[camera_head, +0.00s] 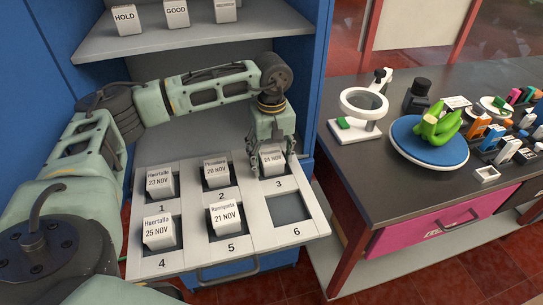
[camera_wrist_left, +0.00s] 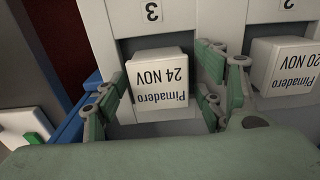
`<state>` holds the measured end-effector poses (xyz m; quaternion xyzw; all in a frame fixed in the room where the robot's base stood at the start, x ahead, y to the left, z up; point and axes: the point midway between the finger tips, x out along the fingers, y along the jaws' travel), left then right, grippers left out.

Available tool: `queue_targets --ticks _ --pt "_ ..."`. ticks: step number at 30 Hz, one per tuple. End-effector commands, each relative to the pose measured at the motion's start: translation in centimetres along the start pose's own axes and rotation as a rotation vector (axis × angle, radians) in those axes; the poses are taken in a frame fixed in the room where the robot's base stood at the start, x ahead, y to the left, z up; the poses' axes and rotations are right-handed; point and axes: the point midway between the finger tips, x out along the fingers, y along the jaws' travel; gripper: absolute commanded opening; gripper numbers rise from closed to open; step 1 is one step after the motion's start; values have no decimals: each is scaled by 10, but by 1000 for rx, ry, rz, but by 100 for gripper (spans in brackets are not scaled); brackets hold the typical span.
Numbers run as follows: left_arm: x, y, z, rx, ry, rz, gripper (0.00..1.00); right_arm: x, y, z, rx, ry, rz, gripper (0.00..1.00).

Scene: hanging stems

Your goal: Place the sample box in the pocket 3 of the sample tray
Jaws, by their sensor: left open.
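The sample tray (camera_head: 262,236) is a pale tray with six numbered pockets. In the left wrist view the box (camera_wrist_left: 158,90) shows upside down below the number 3, in front of the dark pocket opening. My left gripper (camera_head: 274,152) is over pocket 3. Its open fingers (camera_wrist_left: 162,78) stand either side of the box, with a visible gap on the left and a smaller one on the right. The box's lower end is partly hidden. My right gripper is out of view.
Pockets 1, 2, 4 and 5 hold labelled boxes, including one in pocket 2 (camera_head: 216,172). Pocket 6 (camera_head: 289,208) is empty. A shelf (camera_head: 200,41) with more boxes is above. A dark table (camera_head: 358,150) at right holds a ring stand, bananas and small items.

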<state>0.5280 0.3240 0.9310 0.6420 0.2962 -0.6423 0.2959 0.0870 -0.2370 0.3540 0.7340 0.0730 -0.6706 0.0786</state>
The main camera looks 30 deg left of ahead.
Motion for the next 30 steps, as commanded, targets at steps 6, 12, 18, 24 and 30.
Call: queue_targets --ticks 6,12,18,24,30 --pt "-17 1 -1 0 3 4 64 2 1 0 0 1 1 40" --pt "-60 2 -1 1 4 6 64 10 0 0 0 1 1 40" --pt "-100 1 0 0 2 3 64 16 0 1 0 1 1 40" --pt "-120 1 0 0 1 1 64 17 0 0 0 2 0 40" --pt "-124 0 0 0 0 0 64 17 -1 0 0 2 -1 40"
